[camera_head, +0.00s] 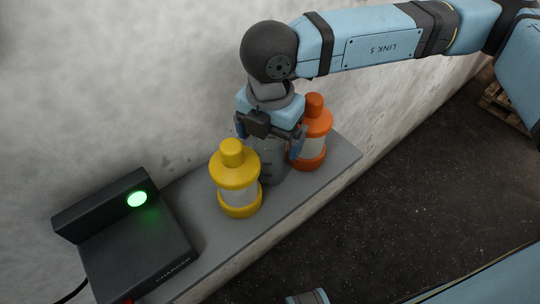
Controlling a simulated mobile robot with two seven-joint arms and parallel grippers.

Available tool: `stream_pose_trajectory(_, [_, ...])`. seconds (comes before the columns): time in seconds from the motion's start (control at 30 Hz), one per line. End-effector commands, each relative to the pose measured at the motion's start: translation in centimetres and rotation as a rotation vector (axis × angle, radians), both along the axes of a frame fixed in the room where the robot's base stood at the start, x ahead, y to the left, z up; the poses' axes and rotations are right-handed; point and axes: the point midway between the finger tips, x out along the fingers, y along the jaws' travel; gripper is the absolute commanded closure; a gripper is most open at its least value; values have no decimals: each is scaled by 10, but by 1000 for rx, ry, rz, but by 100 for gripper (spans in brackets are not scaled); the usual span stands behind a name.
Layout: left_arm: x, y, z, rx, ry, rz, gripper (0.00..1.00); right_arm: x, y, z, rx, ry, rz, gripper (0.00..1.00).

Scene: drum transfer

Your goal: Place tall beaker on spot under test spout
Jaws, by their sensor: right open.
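My right gripper (268,140) comes down from above the grey ledge with its two fingers apart. A grey upright cylinder (270,166) stands on the ledge directly below and between the fingers. Its top is hidden by the gripper, and I cannot tell whether it is the tall beaker. I cannot tell whether the fingers touch it. No test spout and no marked spot under one show in this view. My left gripper is not in view.
A yellow bottle (236,180) stands close left of the cylinder, and an orange bottle (314,134) close right. The narrow ledge (205,202) runs along a wall (120,90). A black charger (135,245) with a green light sits at its left end. A pallet (505,105) lies far right.

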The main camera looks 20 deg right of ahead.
Motion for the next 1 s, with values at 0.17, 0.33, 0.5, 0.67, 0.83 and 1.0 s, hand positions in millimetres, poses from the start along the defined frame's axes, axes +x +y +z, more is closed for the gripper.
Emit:
stream_pose_trajectory(0.17, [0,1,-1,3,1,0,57,0,0,-12,1,-1,-1,7])
stream_pose_trajectory(0.33, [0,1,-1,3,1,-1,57,0,0,-12,1,-1,-1,7])
stream_pose_trajectory(0.5, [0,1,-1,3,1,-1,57,0,0,-12,1,-1,-1,42])
stream_pose_trajectory(0.67, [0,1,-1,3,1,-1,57,0,0,-12,1,-1,-1,77])
stream_pose_trajectory(0.83, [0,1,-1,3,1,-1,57,0,0,-12,1,-1,-1,77])
stream_pose_trajectory(1.0, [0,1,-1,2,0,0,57,1,0,-6,1,-2,-1,77])
